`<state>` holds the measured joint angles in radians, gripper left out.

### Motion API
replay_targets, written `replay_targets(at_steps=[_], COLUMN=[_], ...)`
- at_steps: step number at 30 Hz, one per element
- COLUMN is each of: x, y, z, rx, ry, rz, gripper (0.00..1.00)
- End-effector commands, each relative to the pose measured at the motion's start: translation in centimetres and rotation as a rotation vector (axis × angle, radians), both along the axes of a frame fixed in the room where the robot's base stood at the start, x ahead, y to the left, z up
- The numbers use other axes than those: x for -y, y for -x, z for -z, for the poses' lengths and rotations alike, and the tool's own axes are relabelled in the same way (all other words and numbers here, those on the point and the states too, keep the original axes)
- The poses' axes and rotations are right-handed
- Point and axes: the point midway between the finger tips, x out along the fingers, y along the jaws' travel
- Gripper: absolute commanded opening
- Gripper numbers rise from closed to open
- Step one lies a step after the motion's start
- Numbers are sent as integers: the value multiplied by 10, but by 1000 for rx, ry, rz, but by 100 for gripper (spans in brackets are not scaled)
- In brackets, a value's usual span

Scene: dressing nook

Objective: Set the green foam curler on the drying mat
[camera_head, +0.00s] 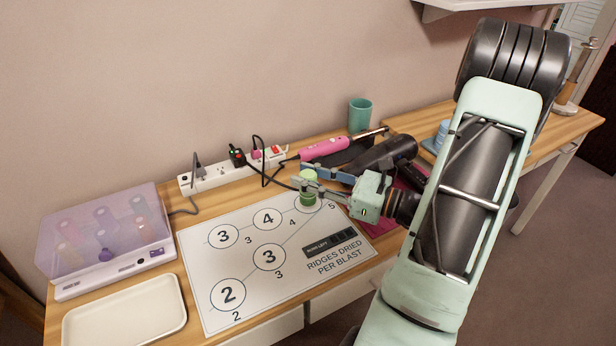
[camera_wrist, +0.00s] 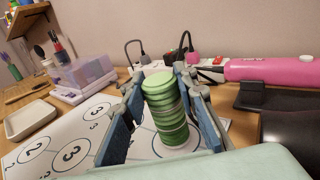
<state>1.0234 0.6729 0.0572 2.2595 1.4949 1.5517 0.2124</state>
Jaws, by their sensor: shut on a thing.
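The green foam curler (camera_head: 308,187) is a ridged upright cylinder. It stands between the two fingers of my gripper (camera_head: 303,180), which is shut on it. The wrist view shows the curler (camera_wrist: 165,110) between the blue finger pads. The curler is over the far right circle of a white mat (camera_head: 205,265) printed with numbered circles and "RIDGES DRIED PER BLAST". Its lower end is at or just above that circle; I cannot tell if it touches. My gripper hides part of the mat's right edge.
A pink styling tool (camera_head: 325,147) and a dark hair dryer (camera_head: 385,153) lie behind my gripper, near a teal cup (camera_head: 360,115). A power strip (camera_head: 225,172) runs along the wall. A purple-lidded box (camera_head: 105,235) and an empty cream tray (camera_head: 125,312) stand left. A magenta mat (camera_head: 385,222) shows beneath my arm.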

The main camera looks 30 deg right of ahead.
Motion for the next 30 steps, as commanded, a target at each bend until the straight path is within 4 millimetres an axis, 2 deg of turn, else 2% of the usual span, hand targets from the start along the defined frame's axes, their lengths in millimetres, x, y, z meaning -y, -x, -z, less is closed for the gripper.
replay_targets(at_steps=[3,4,8,19,23,30], x=[0,0,0,1,14,46], y=[0,0,0,1,15,57], z=[4,4,3,-2,-1,-1], rx=[-1,0,0,0,-2,-1], ry=[-1,0,0,0,0,0], rz=[0,0,0,0,5,5], gripper=[6,29,43,44,44,44])
